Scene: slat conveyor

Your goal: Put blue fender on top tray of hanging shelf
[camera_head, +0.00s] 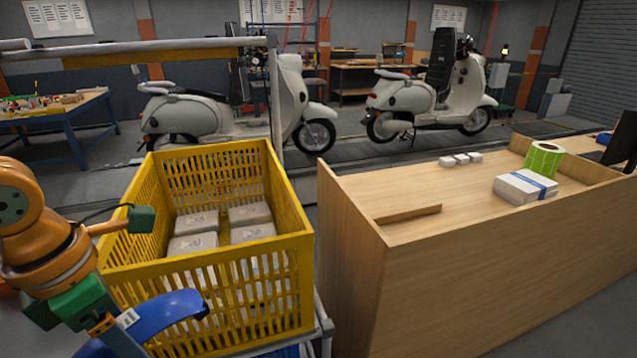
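The blue fender (172,318) is a curved, glossy piece at the bottom left, in front of the yellow crate's near side. My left gripper (118,332) comes in from the left and overlaps the fender, with blue showing on both sides of it. It appears shut on the fender, which hangs tilted; its lower left end runs out of the picture. My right gripper is out of view. I cannot clearly make out a hanging shelf with a top tray.
A yellow slatted crate (205,284) with several pale boxes stands close beside the fender on a metal frame. A wooden counter (450,295) fills the right. A metal rail (120,50) crosses at upper left. Two pale scooters stand behind, with a blue-framed workbench (75,145) at left.

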